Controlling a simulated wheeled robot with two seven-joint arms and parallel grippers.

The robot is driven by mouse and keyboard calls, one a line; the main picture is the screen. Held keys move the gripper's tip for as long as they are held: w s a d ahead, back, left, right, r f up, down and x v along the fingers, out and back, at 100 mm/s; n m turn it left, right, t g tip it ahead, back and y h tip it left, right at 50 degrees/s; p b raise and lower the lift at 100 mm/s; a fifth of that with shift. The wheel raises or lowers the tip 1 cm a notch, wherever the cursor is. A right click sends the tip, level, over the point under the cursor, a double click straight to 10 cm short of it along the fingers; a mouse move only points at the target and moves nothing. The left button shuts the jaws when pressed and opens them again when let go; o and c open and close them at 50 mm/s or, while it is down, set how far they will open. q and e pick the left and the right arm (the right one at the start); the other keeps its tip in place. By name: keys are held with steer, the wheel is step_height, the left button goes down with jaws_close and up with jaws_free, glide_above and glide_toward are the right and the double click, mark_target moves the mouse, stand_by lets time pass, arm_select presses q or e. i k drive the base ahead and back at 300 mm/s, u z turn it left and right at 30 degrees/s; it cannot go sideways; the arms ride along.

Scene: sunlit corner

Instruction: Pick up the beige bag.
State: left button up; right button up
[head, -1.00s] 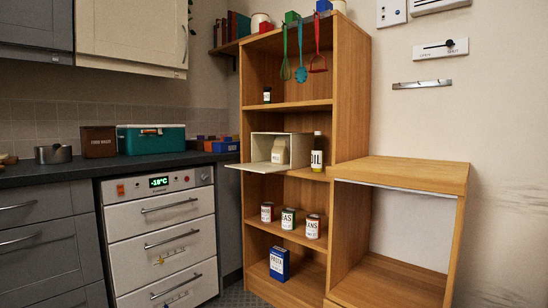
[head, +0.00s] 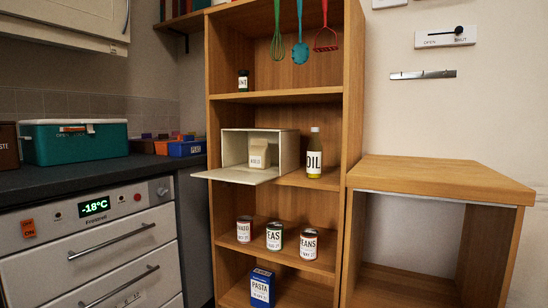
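The beige bag (head: 259,154) stands upright inside a pale open-fronted box (head: 237,148) on the middle shelf of the wooden shelving unit. Dark lettering marks its lower front, too small to read surely. The box's front flap is lowered and juts out flat past the shelf edge. The bag's front and top show, with the box walls around it. Neither of my grippers is in the head view.
An oil bottle (head: 314,156) stands just right of the box. Several cans (head: 274,236) and a blue pasta box (head: 262,288) are on lower shelves. Utensils (head: 300,52) hang above. A counter (head: 80,172) is left; a low wooden unit (head: 440,178) is right.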

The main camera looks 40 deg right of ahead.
mark_target(259, 154)
steer(key=z, duration=0.7)
steer(key=i, duration=0.9)
steer(key=z, duration=1.25)
steer(key=i, duration=0.3)
steer(key=z, duration=0.35)
